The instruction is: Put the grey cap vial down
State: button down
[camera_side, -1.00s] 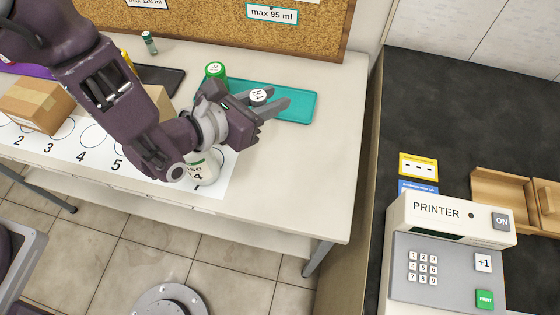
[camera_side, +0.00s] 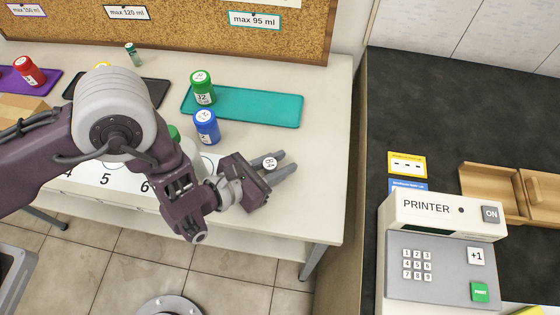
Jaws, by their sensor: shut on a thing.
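The grey cap vial, its round top marked "B4" (camera_side: 270,162), is between the fingers of my gripper (camera_side: 275,169). The gripper is shut on it near the front right part of the white bench, in front of the teal tray (camera_side: 270,108). Only the vial's top shows clearly; the fingers hide its body. I cannot tell whether its base touches the bench.
A green-capped bottle (camera_side: 202,88) stands on the teal tray, and a blue bottle (camera_side: 207,127) stands at its front edge. A numbered white mat (camera_side: 105,181) lies left of my gripper. The bench's right end (camera_side: 325,190) is clear. A printer (camera_side: 440,235) stands farther right.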

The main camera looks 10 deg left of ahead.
jog(key=c, duration=1.1)
grip_release()
jog(key=shift+f, duration=0.15)
jog(key=shift+c, duration=0.2)
jog(key=v, duration=1.2)
jog(key=shift+r, duration=0.25)
